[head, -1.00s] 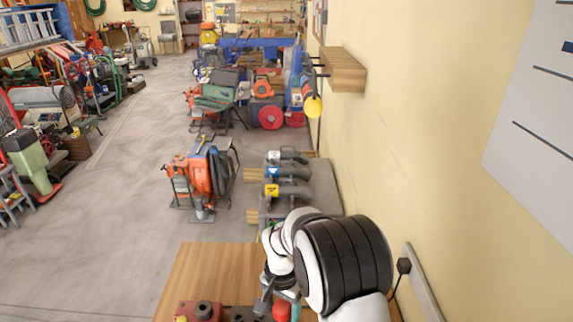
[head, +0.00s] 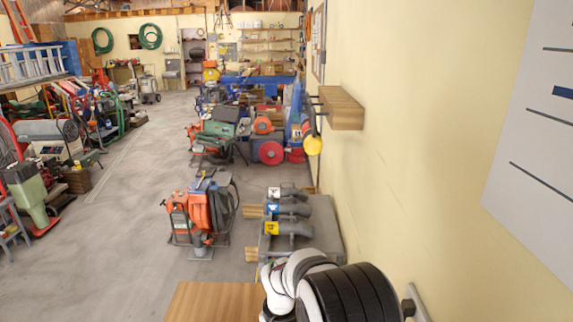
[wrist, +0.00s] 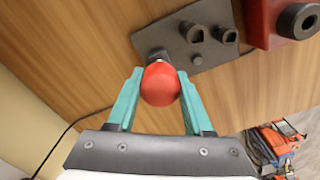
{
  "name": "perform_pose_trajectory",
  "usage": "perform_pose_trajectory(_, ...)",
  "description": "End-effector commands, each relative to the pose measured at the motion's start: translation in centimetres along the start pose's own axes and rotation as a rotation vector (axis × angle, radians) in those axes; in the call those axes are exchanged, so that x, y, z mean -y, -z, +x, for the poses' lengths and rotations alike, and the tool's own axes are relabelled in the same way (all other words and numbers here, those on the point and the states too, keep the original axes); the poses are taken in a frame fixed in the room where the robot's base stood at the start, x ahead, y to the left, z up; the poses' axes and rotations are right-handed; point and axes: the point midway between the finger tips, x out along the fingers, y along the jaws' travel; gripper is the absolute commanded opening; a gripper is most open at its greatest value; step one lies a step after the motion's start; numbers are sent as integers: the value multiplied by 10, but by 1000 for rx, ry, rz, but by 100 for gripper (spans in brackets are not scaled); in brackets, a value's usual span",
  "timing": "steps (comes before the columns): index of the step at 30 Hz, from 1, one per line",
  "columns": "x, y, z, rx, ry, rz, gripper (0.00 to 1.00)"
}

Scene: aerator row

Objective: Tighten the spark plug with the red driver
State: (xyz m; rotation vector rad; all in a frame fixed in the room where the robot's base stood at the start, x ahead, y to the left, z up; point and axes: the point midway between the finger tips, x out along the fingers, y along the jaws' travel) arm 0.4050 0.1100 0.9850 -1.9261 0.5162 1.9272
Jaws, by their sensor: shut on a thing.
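In the wrist view my gripper (wrist: 160,78) has its two teal fingers shut on the round red handle of the red driver (wrist: 160,87). A short grey part shows just beyond the handle, against a dark grey plate (wrist: 176,42); I cannot tell whether it is seated in the plate or above it. A red block (wrist: 268,25) with a black ring (wrist: 298,21) is at the upper right of the wrist view. I cannot make out the spark plug. In the head view the gripper and driver are out of frame.
Two small black fittings (wrist: 193,33) stand on the plate. The wooden bench (wrist: 75,60) is otherwise mostly clear. A dark cable (wrist: 60,137) lies at left. In the head view, grey pipes with coloured tags (head: 290,208) stand beyond the bench (head: 215,300), along the yellow wall (head: 400,130).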

Motion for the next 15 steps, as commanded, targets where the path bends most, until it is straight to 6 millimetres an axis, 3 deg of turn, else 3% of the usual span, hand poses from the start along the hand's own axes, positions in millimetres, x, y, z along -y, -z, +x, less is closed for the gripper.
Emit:
perform_pose_trajectory(4, 0, 0, -16, -2, 1, 0, 0)
perform_pose_trajectory(15, 0, 0, -17, -1, 0, 0, 0)
